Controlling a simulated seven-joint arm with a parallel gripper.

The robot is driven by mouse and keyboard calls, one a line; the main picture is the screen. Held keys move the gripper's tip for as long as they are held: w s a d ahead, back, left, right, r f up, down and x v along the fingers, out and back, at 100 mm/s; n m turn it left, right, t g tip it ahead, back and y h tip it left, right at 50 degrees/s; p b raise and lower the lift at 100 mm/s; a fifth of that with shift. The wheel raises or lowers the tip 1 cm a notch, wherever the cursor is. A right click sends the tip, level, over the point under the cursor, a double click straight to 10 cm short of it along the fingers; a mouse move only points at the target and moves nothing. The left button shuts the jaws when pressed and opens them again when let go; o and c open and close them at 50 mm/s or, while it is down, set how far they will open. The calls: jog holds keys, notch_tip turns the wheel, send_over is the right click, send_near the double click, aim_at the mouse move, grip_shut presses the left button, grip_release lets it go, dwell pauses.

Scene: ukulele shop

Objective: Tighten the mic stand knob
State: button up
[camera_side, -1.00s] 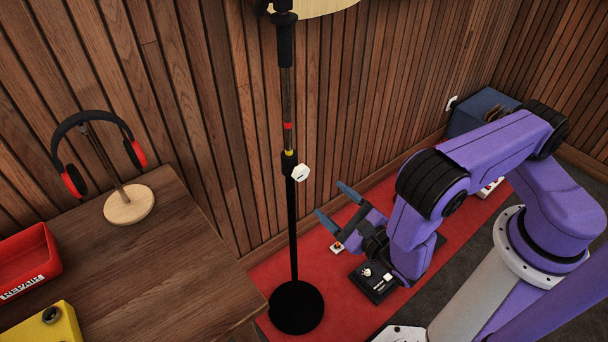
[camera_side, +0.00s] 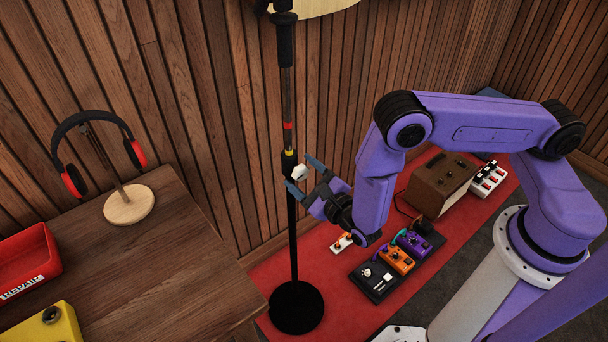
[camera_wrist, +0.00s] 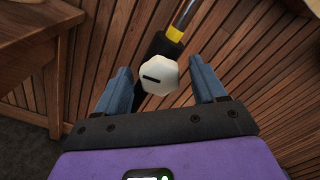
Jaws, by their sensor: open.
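The black mic stand (camera_side: 293,235) stands upright on a round base, with red and yellow bands on its upper tube. The white faceted knob (camera_side: 299,172) sticks out from its clutch. In the wrist view the knob (camera_wrist: 159,76) shows a dark slot mark and lies between the two finger lines, a little beyond the middle of the gap. My gripper (camera_side: 300,178) is open, its blue-grey fingers reaching toward the knob from the right, one on each side of it. In the wrist view the fingers (camera_wrist: 163,82) show clear gaps to the knob; contact is not visible.
A wooden table (camera_side: 150,255) at left holds headphones on a stand (camera_side: 128,204), a red tray (camera_side: 28,262) and a yellow box (camera_side: 45,328). On the red mat (camera_side: 335,270) are several pedals (camera_side: 397,259) and a brown amplifier (camera_side: 440,185). A slatted wall stands behind.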

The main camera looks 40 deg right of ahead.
jog(key=c, duration=1.1)
jog(key=shift+o, duration=0.2)
jog(key=shift+m, duration=0.4)
jog(key=m, duration=1.2)
jog(key=shift+m, duration=2.2)
